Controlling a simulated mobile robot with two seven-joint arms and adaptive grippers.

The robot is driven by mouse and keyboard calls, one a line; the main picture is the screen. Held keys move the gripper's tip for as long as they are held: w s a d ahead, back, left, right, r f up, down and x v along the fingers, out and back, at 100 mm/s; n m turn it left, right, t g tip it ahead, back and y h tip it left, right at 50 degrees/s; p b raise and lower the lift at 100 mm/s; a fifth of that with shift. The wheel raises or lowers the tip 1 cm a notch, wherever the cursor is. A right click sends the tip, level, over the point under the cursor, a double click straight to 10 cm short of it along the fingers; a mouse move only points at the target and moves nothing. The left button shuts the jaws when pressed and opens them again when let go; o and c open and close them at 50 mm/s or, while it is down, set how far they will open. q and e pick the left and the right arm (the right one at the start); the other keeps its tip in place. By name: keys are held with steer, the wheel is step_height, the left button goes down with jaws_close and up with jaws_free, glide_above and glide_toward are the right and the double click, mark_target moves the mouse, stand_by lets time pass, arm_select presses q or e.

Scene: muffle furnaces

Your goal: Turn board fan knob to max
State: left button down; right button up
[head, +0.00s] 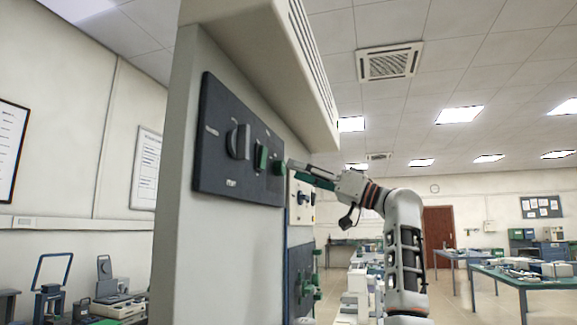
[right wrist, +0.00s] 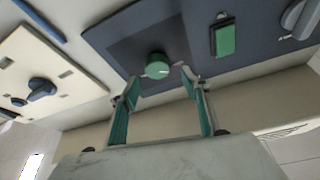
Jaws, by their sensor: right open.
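A dark control panel (head: 215,165) is fixed on the upright grey board. It carries a large grey knob (head: 238,142), a green rocker switch (head: 262,158) and a round green knob (head: 279,167). No readable label tells which one is the fan knob. My right gripper (head: 292,170) is at the green knob, its fingers pointing at the panel. In the right wrist view the gripper (right wrist: 160,80) is open, with the green knob (right wrist: 157,66) between and just ahead of the fingertips. Contact cannot be told. My left gripper is not in view.
A cream plate (right wrist: 45,85) with a dark blue knob (right wrist: 41,88) sits beside the panel. A vented hood (head: 285,70) juts out above the panel. Benches with equipment stand at left and a green-topped table (head: 520,280) at right.

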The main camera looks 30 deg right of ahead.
mark_target(284, 167)
steer(key=p+x, duration=0.1)
steer(key=x, duration=0.2)
steer(key=shift+w, duration=0.35)
steer(key=shift+w+a+r, duration=0.1)
steer(key=shift+a, duration=0.15)
steer(key=shift+w, duration=0.1)
steer(key=c, duration=1.1)
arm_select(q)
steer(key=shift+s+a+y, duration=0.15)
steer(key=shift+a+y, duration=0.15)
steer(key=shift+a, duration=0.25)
